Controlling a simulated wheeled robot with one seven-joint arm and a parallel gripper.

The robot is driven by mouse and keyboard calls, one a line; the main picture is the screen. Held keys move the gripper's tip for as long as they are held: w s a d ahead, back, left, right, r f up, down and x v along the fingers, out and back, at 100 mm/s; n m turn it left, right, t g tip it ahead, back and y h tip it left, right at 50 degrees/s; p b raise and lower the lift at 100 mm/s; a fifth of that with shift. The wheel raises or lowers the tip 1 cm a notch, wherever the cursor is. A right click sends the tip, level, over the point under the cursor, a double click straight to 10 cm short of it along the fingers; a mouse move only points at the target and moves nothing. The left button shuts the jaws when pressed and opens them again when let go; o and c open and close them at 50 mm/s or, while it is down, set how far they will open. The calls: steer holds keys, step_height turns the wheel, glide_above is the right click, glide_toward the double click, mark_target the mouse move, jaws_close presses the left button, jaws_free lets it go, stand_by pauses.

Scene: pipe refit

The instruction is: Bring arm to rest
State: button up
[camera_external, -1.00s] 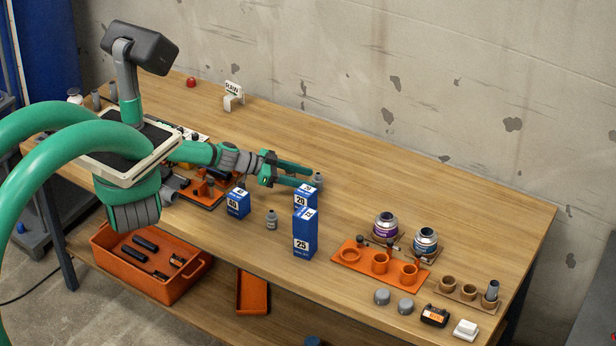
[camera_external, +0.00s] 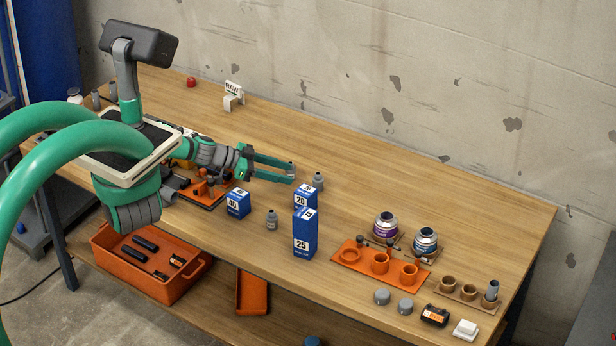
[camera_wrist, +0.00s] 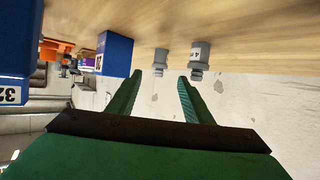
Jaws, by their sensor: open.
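My gripper (camera_external: 292,173) is above the middle of the workbench, with its two green fingers apart and nothing between them. In the wrist view my gripper (camera_wrist: 163,85) shows its fingers spread. A grey fitting (camera_external: 318,180) stands just right of the fingertips, apart from them. In the wrist view two grey fittings show beyond the fingertips: a labelled one (camera_wrist: 199,58) and a smaller one (camera_wrist: 161,58). My green arm comes in from the left.
Blue boxes marked 40 (camera_external: 238,204), 20 (camera_external: 306,196) and 25 (camera_external: 305,236) stand near the gripper. A small grey fitting (camera_external: 271,220) stands between them. An orange holder (camera_external: 345,262) and two cans (camera_external: 425,241) are at the right.

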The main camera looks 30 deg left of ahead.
steer(key=s+d+r+m+h, duration=0.1)
steer(key=d+r+h, duration=0.3)
steer(key=d, duration=0.5)
steer(key=s+d+r+m+h, duration=0.1)
steer(key=s+d+r+m, duration=0.1)
steer(key=d+r, duration=0.65)
steer(key=s+d+r+m+h, duration=0.1)
steer(key=d+r+h, duration=0.2)
steer(key=d, duration=0.8)
steer(key=s+d+r+n+t+h, duration=0.1)
steer(key=s+d+r+n+t, duration=0.2)
steer(key=s+r+t, duration=0.35)
steer(key=s+d+r+n+t+h, duration=0.1)
steer(key=s+d+r+n+t, duration=0.2)
steer(key=r, duration=0.6)
steer(key=s+a+f+n+t+y, duration=0.2)
steer(key=s+a+f+n+y, duration=0.55)
steer(key=f+y, duration=0.3)
steer(key=s+a+f+n+t+y, duration=0.2)
steer(key=s+a+f+n+y, duration=0.5)
steer(key=s+a+f+y, duration=0.3)
steer(key=s+a+f+m+g, duration=0.3)
steer(key=s+a+f, duration=0.1)
steer(key=s, duration=0.5)
steer(key=s+a+f+m+g, duration=0.3)
steer(key=s+a+f, duration=0.2)
steer(key=s, duration=0.5)
steer(key=shift+a+f, duration=0.2)
steer(key=shift+a, duration=0.85)
